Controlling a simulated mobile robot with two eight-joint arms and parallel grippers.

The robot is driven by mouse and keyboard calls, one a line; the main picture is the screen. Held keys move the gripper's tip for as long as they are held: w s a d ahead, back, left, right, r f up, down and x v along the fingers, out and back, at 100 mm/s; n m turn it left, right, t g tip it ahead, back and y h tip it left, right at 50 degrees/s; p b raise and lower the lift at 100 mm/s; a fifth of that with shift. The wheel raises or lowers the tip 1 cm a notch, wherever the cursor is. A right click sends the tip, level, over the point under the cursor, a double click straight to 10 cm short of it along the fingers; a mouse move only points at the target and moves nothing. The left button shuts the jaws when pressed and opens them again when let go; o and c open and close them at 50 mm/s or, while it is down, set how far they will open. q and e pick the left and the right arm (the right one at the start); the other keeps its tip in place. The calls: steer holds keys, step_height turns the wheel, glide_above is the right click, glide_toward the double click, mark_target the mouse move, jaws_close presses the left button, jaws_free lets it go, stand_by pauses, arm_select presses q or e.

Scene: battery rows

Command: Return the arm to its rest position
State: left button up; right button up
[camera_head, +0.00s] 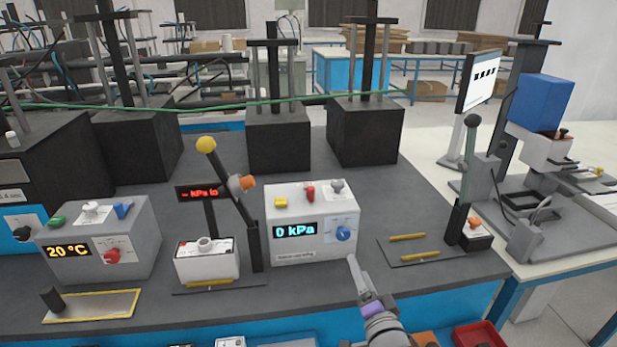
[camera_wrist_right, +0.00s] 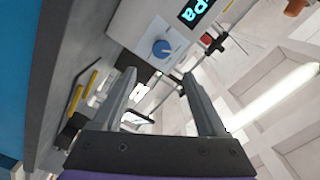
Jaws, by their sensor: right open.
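My right gripper (camera_head: 354,266) is at the front edge of the bench, just right of and in front of the 0 kPa box (camera_head: 285,250). In the right wrist view my right gripper (camera_wrist_right: 159,78) has its two fingers apart with nothing between them. The box's blue knob (camera_wrist_right: 162,49) shows above the fingers there, apart from them. My left arm and left gripper are not in view.
Left of the box stand a yellow-ball lever (camera_head: 206,145), a white unit (camera_head: 207,263) and a 20 °C box (camera_head: 130,235). A green-handled lever (camera_head: 468,165) stands at right. A red bin (camera_head: 480,335) is low at right.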

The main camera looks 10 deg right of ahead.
steer(key=s+f+n+g+p, duration=0.2)
steer(key=s+n+g+p, duration=0.3)
steer(key=s, duration=0.6)
steer(key=s+f+n+g+p, duration=0.1)
steer(key=s+n+g+p, duration=0.4)
steer(key=s, duration=0.7)
steer(key=shift+s+a+f+n+g+h, duration=0.15)
steer(key=shift+a+f+n+g+h, duration=0.2)
steer(key=shift+n+g, duration=0.65)
